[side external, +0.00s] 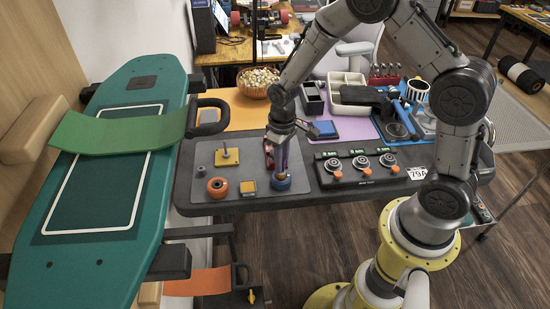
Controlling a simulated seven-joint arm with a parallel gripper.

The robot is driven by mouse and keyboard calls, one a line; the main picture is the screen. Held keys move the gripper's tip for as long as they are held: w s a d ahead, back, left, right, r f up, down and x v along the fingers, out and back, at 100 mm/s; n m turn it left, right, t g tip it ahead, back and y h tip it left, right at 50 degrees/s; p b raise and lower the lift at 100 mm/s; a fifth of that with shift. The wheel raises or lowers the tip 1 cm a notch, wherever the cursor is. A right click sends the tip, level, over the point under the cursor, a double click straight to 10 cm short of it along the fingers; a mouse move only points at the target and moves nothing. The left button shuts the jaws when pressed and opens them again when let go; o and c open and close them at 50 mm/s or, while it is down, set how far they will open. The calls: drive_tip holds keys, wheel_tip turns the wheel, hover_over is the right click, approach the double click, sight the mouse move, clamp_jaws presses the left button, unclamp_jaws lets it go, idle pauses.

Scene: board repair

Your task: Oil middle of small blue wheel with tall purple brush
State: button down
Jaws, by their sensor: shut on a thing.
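The small blue wheel (281,182) sits on the grey mat (205,160), near the table's front edge. My gripper (278,154) points down just above it, shut on a tall, slim purple thing that looks like the purple brush (284,158). The brush is roughly upright over the wheel. Its lower end is at or just above the wheel's top. I cannot tell whether it touches the middle, as the wheel's centre is partly hidden by the gripper and brush.
A black panel with several dials (361,165) lies to the right. A popcorn bowl (258,82) is behind. A teal board (110,190) stands at left.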

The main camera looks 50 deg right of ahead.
drive_tip(key=shift+s+d, duration=0.6)
drive_tip(key=shift+s, duration=0.1)
drive_tip(key=shift+w+a, duration=1.25)
drive_tip(key=shift+w, duration=0.1)
drive_tip(key=shift+w+a+r, duration=0.15)
wheel_tip(320, 180, up, 8)
